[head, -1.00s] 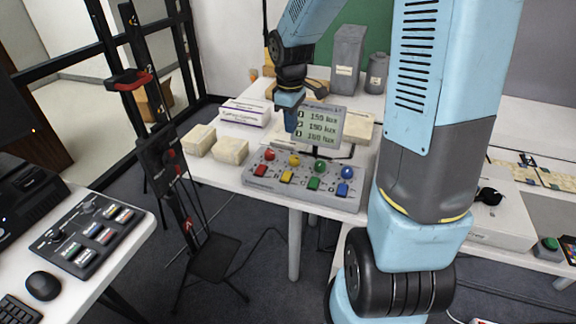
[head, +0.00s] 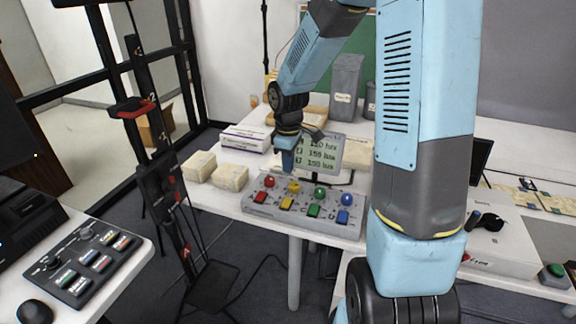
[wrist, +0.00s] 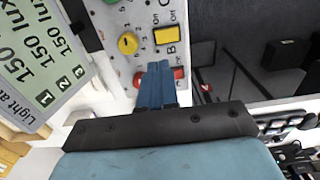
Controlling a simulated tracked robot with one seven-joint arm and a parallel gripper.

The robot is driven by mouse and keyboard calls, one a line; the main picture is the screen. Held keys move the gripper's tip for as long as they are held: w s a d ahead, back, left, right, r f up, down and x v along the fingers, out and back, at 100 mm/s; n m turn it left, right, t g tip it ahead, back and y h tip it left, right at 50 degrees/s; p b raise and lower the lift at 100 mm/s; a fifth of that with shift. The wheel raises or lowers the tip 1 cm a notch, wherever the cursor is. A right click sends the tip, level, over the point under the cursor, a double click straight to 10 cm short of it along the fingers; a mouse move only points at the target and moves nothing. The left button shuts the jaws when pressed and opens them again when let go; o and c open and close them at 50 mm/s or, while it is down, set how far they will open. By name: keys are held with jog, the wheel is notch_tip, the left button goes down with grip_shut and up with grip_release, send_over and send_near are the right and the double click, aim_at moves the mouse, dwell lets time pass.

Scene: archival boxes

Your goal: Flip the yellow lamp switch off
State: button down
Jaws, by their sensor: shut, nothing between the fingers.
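The grey lamp panel (head: 325,222) lies on the white table, with red, yellow, green and blue lamps above matching switches. The yellow switch (head: 286,203) sits below the yellow lamp (head: 293,187). In the wrist view the yellow switch (wrist: 166,34) lies beside the yellow lamp (wrist: 127,43), with On and Off printed by it. My gripper (head: 287,170) is shut and empty, pointing down over the panel's back left part. In the wrist view its blue fingertips (wrist: 158,66) appear between the red lamp (wrist: 140,78) and red switch (wrist: 178,73), short of the yellow switch.
A display (head: 320,152) with lux readings stands behind the panel, close right of my gripper. Cream boxes (head: 230,177) and a white-purple box (head: 246,138) are to the left. A black stand (head: 165,180) rises in front of the table. Floor shows beyond the panel's front edge.

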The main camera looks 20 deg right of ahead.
aim_at(288, 199)
notch_tip(288, 199, down, 11)
jog(key=shift+f, duration=0.1)
dwell(0.4)
jog(key=shift+a, duration=0.15)
jog(key=shift+s, duration=0.1)
dwell(0.5)
jog(key=shift+s+a+r, duration=0.25)
jog(key=shift+s+a, duration=0.1)
jog(key=shift+s, duration=0.15)
notch_tip(288, 199, up, 14)
jog(key=w+d, duration=0.1)
jog(key=shift+w, duration=0.3)
dwell(0.4)
jog(key=shift+d+f, duration=0.1)
